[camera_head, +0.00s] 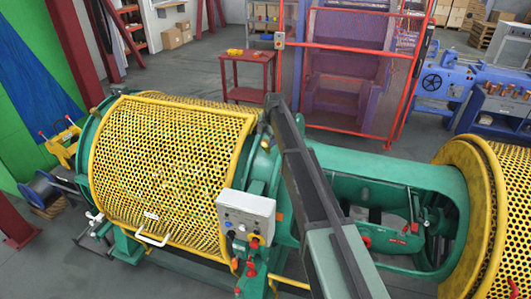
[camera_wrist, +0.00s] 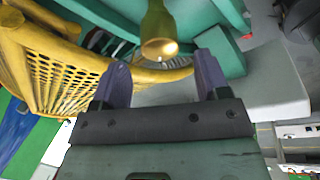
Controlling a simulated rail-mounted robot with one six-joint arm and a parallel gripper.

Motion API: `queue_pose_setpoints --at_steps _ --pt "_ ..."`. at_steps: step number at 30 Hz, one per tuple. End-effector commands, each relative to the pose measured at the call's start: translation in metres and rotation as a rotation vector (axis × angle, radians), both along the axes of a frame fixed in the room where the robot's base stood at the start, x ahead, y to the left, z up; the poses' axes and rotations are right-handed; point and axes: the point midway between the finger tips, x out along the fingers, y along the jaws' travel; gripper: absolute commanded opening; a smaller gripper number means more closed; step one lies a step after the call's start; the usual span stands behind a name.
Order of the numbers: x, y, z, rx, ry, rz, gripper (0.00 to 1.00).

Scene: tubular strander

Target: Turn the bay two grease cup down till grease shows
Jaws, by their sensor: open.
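A brass-yellow, bottle-shaped cup (camera_wrist: 158,28), seemingly the grease cup, shows at the top middle of the wrist view. Its round lit end, with a small pale tip, faces the camera. My gripper (camera_wrist: 162,70) is open, with one finger on each side below the cup. The cup's end appears just beyond the fingertips, not clasped; the exact gap cannot be told. In the head view my gripper (camera_head: 270,103) is a small dark shape by the green housing (camera_head: 265,170), and the cup there is too small to make out surely. No grease can be told.
A yellow perforated guard (camera_head: 165,150) lies left of my arm; it shows in the wrist view (camera_wrist: 65,80) too. A grey control box (camera_head: 246,214) stands in front of the housing. Another yellow guard (camera_head: 505,210) is at right. A red table (camera_head: 248,75) stands behind.

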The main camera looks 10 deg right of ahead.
Motion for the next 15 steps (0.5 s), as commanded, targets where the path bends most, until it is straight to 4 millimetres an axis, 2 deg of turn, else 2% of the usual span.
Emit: queue_pose_setpoints --at_steps 1,4,14,15 --pt "0.004 0.001 -0.025 0.000 0.000 0.000 0.69" --pt "0.007 0.004 -0.039 0.000 0.000 0.000 0.69" --pt "0.009 0.005 -0.040 0.000 0.000 -0.001 0.69" --pt "0.009 0.005 -0.040 0.000 0.001 -0.001 0.64"
